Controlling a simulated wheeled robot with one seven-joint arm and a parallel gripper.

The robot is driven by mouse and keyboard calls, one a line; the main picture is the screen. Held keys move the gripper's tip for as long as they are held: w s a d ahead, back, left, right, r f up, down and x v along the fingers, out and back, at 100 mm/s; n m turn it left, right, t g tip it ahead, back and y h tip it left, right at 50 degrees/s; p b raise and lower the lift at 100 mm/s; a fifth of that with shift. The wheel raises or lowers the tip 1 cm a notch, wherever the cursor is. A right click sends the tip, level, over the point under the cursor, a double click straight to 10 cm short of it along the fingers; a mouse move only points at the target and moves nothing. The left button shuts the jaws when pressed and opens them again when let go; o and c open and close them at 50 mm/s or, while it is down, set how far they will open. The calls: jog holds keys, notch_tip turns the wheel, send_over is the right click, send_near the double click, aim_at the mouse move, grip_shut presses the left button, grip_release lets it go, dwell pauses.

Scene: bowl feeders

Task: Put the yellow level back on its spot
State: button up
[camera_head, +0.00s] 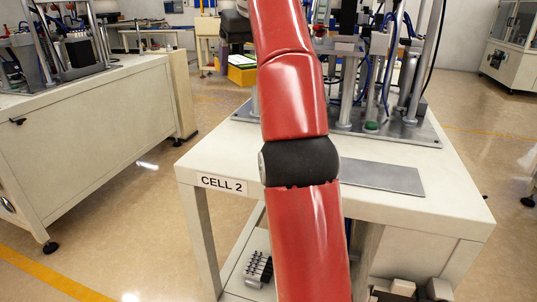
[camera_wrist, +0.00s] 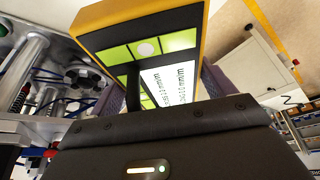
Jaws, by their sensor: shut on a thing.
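The yellow level (camera_wrist: 140,45) fills the upper middle of the wrist view. It has a yellow edge, a dark face, lime-green patches and a white label with "mm/m" print. My gripper (camera_wrist: 155,92) is shut on it, with a grey finger on each side, and the level sticks out beyond the fingers. In the head view my red arm covers the middle, and the gripper and level do not show. The CELL 2 table (camera_head: 455,205) stands behind the arm, with a flat grey plate (camera_head: 383,178) on its top. The level's spot cannot be made out.
A machine on a metal base (camera_head: 410,130) with posts and blue hoses stands at the table's back; machine parts also show at the left of the wrist view. Another bench (camera_head: 95,130) stands left, with open floor between. A yellow bin (camera_head: 242,74) is behind.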

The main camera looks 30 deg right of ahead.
aim_at(247, 153)
notch_tip(247, 153, down, 20)
jog(key=b, duration=1)
jog(key=shift+a+r, duration=0.1)
jog(key=o, duration=1.3)
jog(key=shift+o, duration=0.2)
jog(key=p+v, duration=0.4)
jog(key=v, duration=0.8)
jog(key=s+a+f, duration=0.5)
jog(key=s+f, duration=0.6)
jog(key=f, duration=0.2)
jog(key=s+a+f+t, duration=0.1)
jog(key=s+a+f, duration=0.5)
jog(key=s+f, duration=0.6)
jog(key=shift+a+f+p, duration=0.15)
jog(key=shift+f+p, duration=0.2)
jog(key=shift+f, duration=0.3)
